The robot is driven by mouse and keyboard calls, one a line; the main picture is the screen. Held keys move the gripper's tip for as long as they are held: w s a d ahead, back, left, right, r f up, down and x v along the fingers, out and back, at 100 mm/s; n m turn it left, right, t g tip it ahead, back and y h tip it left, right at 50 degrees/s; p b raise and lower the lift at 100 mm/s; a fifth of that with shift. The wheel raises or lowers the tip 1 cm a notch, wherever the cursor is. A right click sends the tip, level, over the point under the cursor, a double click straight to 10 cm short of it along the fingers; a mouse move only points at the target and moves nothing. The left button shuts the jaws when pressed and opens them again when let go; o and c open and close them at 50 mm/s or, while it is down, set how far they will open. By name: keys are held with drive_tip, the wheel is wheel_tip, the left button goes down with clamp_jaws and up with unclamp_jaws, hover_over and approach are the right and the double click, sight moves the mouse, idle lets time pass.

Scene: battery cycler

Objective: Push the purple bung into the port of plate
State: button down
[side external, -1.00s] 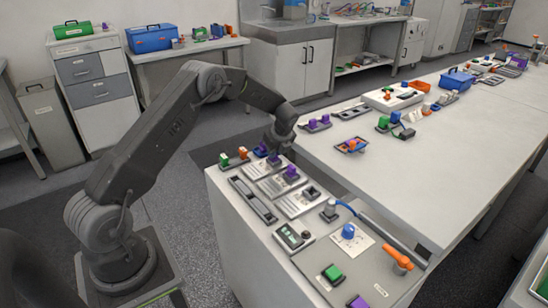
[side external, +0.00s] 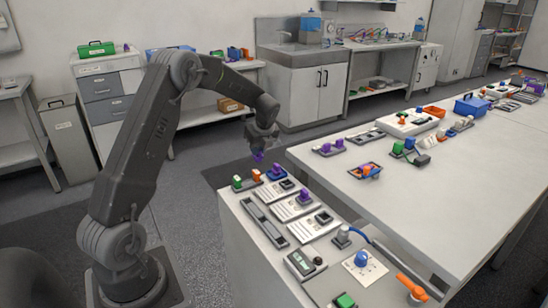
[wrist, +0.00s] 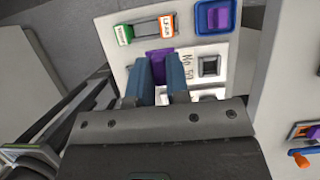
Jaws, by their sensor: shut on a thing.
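My gripper (side external: 260,150) is shut on the purple bung (side external: 257,157) and holds it in the air, beyond the far left end of the near bench. In the wrist view the bung (wrist: 159,60) shows between the two blue fingers. The nearest labelled plate (side external: 272,194) has a dark square port (side external: 287,184) with nothing in it. In the wrist view this port (wrist: 208,66) lies to the right of the fingers. The bung is apart from the plate; its lower end is partly hidden in the wrist view.
A second plate holds another purple bung (side external: 304,198). A third plate has a dark port (side external: 323,217). A blue holder with a purple piece (wrist: 217,17) and a holder with green and orange blocks (wrist: 145,30) stand close by. A long grey rail (side external: 263,220) lies along the bench's left side.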

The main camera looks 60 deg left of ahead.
drive_tip(key=shift+s+a+r, duration=0.4)
drive_tip(key=shift+s+r, duration=0.05)
drive_tip(key=shift+s, duration=0.1)
drive_tip(key=w+d+f+m+h, duration=0.1)
drive_tip(key=w+d+m+h, duration=0.2)
drive_tip(key=d+m, duration=0.75)
drive_tip(key=w+d+f+m+h, duration=0.25)
drive_tip(key=d+m, duration=0.45)
drive_tip(key=m, duration=0.6)
drive_tip(key=w+d+m+h, duration=0.4)
drive_tip(key=d+m, duration=0.4)
drive_tip(key=m, duration=0.4)
drive_tip(key=shift+m+y, duration=0.25)
drive_tip(key=shift+s+d+f, duration=0.1)
drive_tip(key=shift+f, duration=1.6)
drive_tip(key=shift+s+d+f, duration=0.1)
drive_tip(key=shift+f, duration=1.55)
drive_tip(key=shift+f, duration=0.2)
drive_tip(key=c, duration=1)
unclamp_jaws()
